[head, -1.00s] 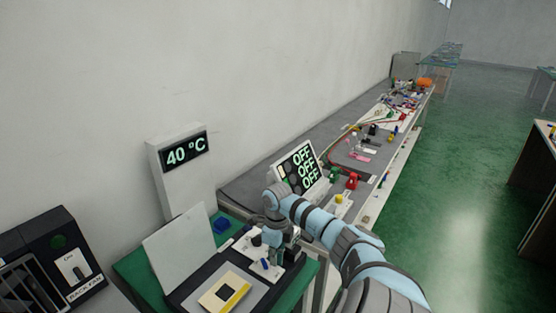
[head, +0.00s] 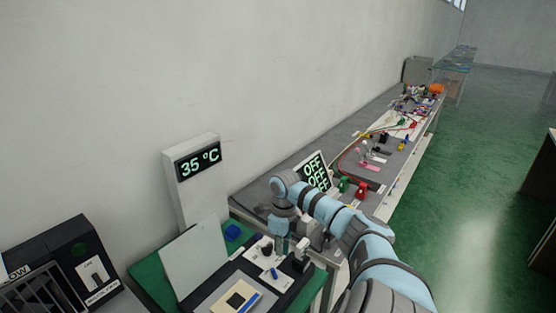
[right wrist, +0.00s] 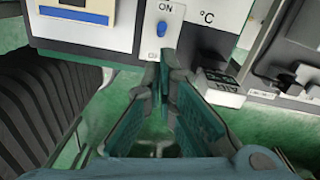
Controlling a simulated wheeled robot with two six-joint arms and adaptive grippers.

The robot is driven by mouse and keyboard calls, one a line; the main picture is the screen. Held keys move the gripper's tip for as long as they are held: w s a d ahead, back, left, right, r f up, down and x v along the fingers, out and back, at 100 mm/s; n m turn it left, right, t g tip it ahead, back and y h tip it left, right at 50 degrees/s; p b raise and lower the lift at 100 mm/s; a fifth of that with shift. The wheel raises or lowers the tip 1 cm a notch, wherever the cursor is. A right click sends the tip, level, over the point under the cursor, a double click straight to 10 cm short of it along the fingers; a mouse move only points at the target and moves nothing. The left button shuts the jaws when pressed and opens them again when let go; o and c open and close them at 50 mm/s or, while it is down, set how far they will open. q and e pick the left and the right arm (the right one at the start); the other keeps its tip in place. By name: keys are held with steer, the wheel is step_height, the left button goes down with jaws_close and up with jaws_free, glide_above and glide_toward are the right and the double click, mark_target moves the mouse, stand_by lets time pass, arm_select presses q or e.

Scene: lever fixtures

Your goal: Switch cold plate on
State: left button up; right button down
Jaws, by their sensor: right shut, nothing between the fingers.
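The cold plate (head: 210,299) is a dark unit with a pale plate, a yellow-and-white piece on top and an upright pale panel behind. Its white switch panel (head: 262,263) carries a small blue lever (head: 274,273) and a black knob (head: 266,250). In the right wrist view the blue lever (right wrist: 162,28) sits just below the "ON" label; a lower label is partly hidden by my fingers. My right gripper (right wrist: 165,58) is shut and empty, its tips just short of the lever. Contact cannot be told. My left gripper is not in view.
A tall white display (head: 198,162) reads 35 °C. A black back fan unit (head: 85,265) stands at the left. A sign reading OFF (head: 313,170) and red and green parts stand beyond my right arm. The long bench continues to the back.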

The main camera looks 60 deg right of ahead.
steer(key=r, duration=0.2)
steer(key=r+p, duration=0.1)
steer(key=shift+w+d+r, duration=0.1)
steer(key=shift+w, duration=0.15)
steer(key=shift+w, duration=0.1)
